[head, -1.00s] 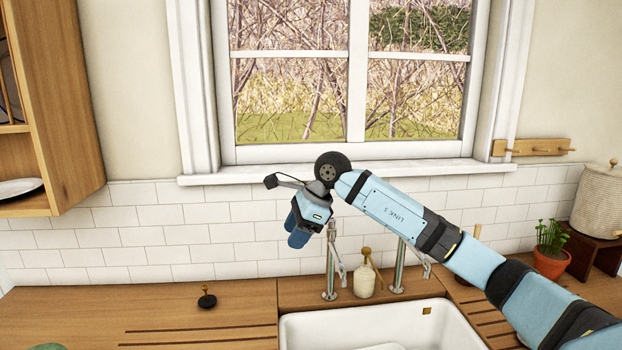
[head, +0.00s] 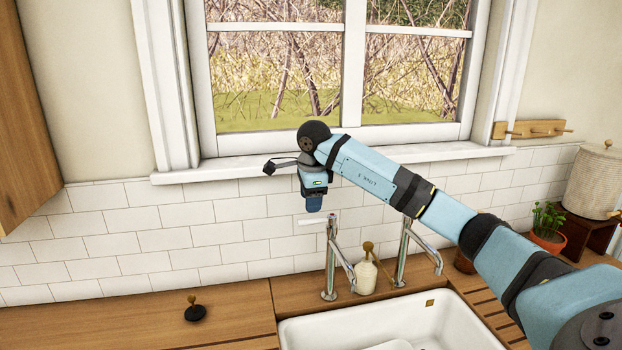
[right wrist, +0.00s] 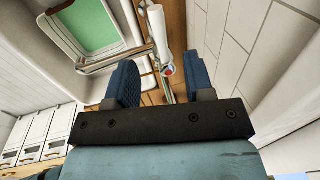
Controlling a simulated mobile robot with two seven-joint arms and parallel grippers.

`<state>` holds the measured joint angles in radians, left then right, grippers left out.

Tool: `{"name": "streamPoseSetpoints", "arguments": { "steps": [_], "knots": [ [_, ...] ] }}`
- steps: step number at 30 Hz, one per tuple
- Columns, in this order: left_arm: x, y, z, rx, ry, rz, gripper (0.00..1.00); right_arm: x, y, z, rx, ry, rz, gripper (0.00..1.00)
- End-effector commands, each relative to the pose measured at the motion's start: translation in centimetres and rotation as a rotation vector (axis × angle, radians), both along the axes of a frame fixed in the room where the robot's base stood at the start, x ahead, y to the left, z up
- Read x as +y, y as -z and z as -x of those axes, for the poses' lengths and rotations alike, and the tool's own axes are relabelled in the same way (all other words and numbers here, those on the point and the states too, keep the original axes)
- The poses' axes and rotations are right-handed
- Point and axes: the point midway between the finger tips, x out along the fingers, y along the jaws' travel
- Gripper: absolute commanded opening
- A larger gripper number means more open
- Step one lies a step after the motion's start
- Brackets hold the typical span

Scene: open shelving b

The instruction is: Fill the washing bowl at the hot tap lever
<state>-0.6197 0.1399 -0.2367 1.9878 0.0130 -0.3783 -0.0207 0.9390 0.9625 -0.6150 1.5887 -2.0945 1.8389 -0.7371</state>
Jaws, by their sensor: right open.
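My right gripper (head: 314,207) hangs just above the left tap, fingers down. In the right wrist view the gripper (right wrist: 161,78) is open, with two blue fingers apart and nothing clamped. The left tap (head: 330,258) is chrome with a pale lever (head: 312,221). In the wrist view this lever (right wrist: 157,32) is white, with a red dot at its base, and lines up with the gap between the fingers. Contact is unclear. The white sink (head: 300,328) is cut off below. A green surface (right wrist: 92,25) shows inside a white surround; I cannot tell whether it is the washing bowl.
A second chrome tap (head: 405,250) stands to the right, with a soap bottle (head: 366,276) between the taps. A black plug-like thing (head: 194,310) sits on the left counter (head: 120,325), otherwise clear. A potted plant (head: 547,238) stands at right. The tiled wall (head: 160,240) is close behind.

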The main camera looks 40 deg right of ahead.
Motion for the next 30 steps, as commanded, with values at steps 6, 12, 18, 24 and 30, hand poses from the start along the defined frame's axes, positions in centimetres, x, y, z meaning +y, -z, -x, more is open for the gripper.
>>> {"name": "streamPoseSetpoints", "arguments": {
  "steps": [6, 12, 18, 24, 30],
  "knots": [
    [0.0, -1.2, -0.5, -0.011, 0.000, 0.001, 0.00, -0.4, 3.9, -0.6, 0.003, 0.001, -0.001, 0.48],
    [0.0, -1.7, -0.5, -0.014, -0.001, 0.001, 0.00, -0.6, 6.0, -1.0, 0.001, 0.001, -0.001, 0.48],
    [0.1, -1.7, -0.6, -0.015, -0.003, 0.000, 0.00, -0.6, 6.7, -1.1, -0.001, 0.001, -0.001, 0.48],
    [0.1, -1.7, -0.5, -0.014, -0.002, 0.000, 0.00, -0.7, 6.7, -1.1, -0.001, 0.001, -0.001, 0.46],
    [0.1, -1.6, -0.4, -0.012, -0.003, 0.000, 0.00, -0.7, 6.6, -1.1, -0.001, 0.001, -0.001, 0.00]
  ]
}}
